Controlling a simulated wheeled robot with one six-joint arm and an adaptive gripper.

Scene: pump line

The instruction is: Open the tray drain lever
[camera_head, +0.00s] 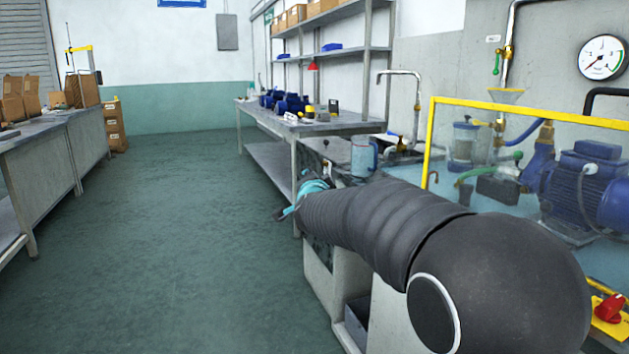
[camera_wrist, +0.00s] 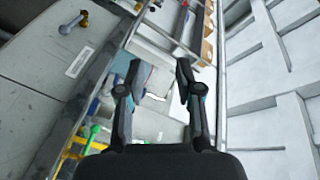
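My gripper (camera_wrist: 157,72) shows in the wrist view with its two dark fingers spread apart and nothing between them. In the head view my own dark arm hides most of the gripper. I cannot pick out the tray drain lever for certain in either view. The pump tray (camera_head: 407,170) lies at the right, with a blue pump (camera_head: 585,180) on it; my arm covers part of its front. A small white-topped fitting (camera_head: 326,168) stands at its near left corner, close to the end of my arm. A green-handled valve (camera_head: 496,63) is on the wall pipe.
A yellow frame (camera_head: 428,140) stands over the tray. A clear jug (camera_head: 363,158) stands at its left end. A red knob (camera_head: 609,307) is at lower right. A steel bench (camera_head: 340,127) holds blue pumps. The green floor (camera_head: 180,230) at left is clear.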

